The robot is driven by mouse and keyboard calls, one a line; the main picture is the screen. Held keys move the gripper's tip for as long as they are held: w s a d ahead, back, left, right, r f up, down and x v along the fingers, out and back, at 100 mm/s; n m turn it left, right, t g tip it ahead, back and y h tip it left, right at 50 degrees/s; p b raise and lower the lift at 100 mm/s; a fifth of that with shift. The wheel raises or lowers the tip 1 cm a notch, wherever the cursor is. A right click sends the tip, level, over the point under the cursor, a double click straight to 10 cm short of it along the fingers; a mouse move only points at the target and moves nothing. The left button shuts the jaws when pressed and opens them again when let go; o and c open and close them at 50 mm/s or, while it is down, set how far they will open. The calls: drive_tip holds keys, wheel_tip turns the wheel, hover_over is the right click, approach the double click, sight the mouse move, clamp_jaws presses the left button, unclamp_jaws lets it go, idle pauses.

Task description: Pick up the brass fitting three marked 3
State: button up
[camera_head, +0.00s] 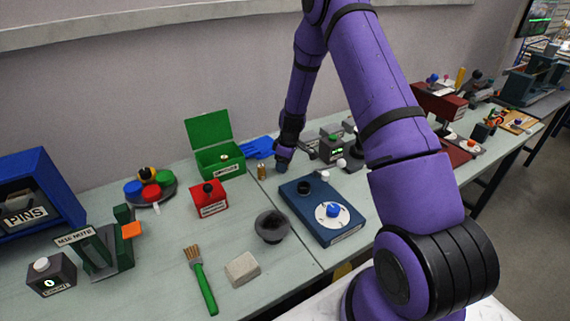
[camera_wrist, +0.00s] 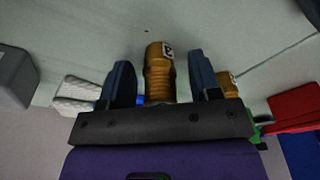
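My gripper (camera_head: 283,165) is low over the bench in the head view. In the wrist view my gripper (camera_wrist: 160,75) is open, with a dark finger on each side of a brass fitting (camera_wrist: 158,78). Gaps show between this fitting and both fingers. Its end carries a small white tag with a dark mark that I cannot read surely as 2 or 3. A second brass fitting (camera_wrist: 228,82) is just outside the right finger, partly hidden. In the head view one brass fitting (camera_head: 262,171) stands left of my gripper; the one between the fingers does not show clearly there.
An open green box (camera_head: 220,165) and blue gloves (camera_head: 258,148) are behind and left. A red box (camera_head: 208,199) is nearer left. A blue pump base (camera_head: 322,205) lies right and in front. A dark bowl (camera_head: 271,227), a brush (camera_head: 202,282) and a block (camera_head: 242,269) are nearer.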

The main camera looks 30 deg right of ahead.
drive_tip(key=c, duration=0.9)
drive_tip(key=shift+c, duration=0.2)
drive_tip(key=shift+r, duration=0.1)
